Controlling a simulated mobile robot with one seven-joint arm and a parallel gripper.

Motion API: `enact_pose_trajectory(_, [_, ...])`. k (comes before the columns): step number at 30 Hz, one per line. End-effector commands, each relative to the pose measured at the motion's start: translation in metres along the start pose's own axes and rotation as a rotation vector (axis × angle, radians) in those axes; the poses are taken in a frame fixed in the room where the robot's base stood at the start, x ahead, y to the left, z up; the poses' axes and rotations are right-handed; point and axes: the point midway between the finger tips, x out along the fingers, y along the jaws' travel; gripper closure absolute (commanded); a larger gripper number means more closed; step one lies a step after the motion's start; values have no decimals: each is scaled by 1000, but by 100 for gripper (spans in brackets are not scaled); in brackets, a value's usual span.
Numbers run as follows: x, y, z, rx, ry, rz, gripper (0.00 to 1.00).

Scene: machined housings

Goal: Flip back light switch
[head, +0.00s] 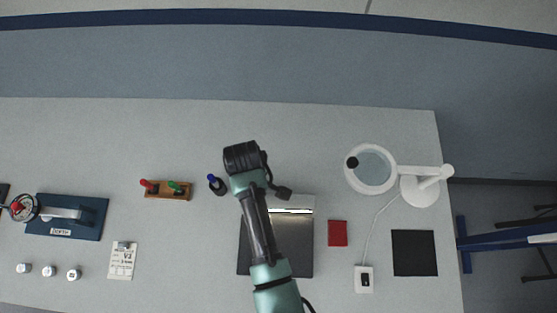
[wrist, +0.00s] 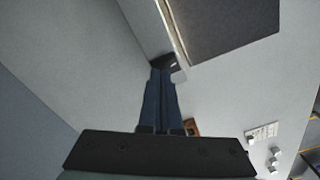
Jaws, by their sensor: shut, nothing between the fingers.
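A white bar (head: 300,201) with a bright lit strip lies along the back edge of a dark plate (head: 299,255), partly behind my arm. In the wrist view the bar (wrist: 145,25) runs beside the dark plate (wrist: 225,25). A small dark part with a pale mark (wrist: 171,61), possibly the switch, sits on the bar just past my fingertips. My gripper (wrist: 163,72) is shut and empty, its tips close to that part; I cannot tell whether they touch. In the head view my gripper (head: 284,193) is at the bar's back edge.
A magnifier lamp (head: 424,188) stands right, its cable running to a white switch box (head: 364,286). A red block (head: 337,233) and black square (head: 414,253) lie nearby.

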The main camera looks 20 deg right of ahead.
Motion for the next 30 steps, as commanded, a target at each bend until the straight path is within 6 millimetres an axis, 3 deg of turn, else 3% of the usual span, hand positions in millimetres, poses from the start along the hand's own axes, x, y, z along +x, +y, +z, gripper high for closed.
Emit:
enact_pose_trajectory(20, [11, 0, 0, 0, 0, 0, 100])
enact_pose_trajectory(30, [-7, 0, 0, 0, 0, 0, 100])
